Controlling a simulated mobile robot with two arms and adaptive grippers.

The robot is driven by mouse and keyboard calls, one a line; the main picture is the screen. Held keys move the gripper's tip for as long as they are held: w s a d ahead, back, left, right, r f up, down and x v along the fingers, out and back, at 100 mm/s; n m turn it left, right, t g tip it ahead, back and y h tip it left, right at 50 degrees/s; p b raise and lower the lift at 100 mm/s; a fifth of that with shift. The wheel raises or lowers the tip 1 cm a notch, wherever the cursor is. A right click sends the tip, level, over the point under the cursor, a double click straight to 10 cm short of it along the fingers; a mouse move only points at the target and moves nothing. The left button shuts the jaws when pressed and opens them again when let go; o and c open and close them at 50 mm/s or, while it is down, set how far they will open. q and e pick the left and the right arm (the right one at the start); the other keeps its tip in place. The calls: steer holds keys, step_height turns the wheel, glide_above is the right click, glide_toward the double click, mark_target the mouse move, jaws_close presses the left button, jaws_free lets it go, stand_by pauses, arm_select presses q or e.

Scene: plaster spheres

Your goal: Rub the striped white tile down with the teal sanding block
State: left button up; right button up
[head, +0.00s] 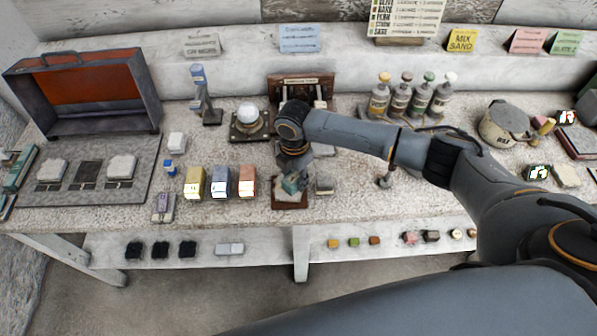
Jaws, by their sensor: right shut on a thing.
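My right gripper (291,172) points down near the middle of the bench's front part. It is shut on the teal sanding block (292,185). The block is at a brown board (291,205) near the front edge. A pale surface shows around the block there, perhaps the white tile; gripper and block hide much of it, and I cannot make out stripes. I cannot tell whether the block touches it. My left gripper is not in view.
A grey block (325,184) sits just right of the board. Yellow, blue and orange boxes (220,183) stand to the left. Behind are a white sphere on a stand (247,114) and several bottles (400,97). A lower shelf (200,262) holds small blocks.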

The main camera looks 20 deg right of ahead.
mark_target(283, 180)
steer(key=shift+s+a+r, duration=0.1)
steer(key=shift+a, duration=0.05)
steer(key=shift+w+a+b, duration=0.25)
steer(key=shift+a+b, duration=0.05)
steer(key=shift+a, duration=0.1)
steer(key=shift+w+a, duration=0.2)
steer(key=shift+a, duration=0.3)
steer(key=shift+w+a, duration=0.2)
steer(key=shift+a, duration=0.25)
steer(key=shift+f+b, duration=0.6)
steer(key=shift+f, duration=0.1)
steer(key=shift+s, duration=0.1)
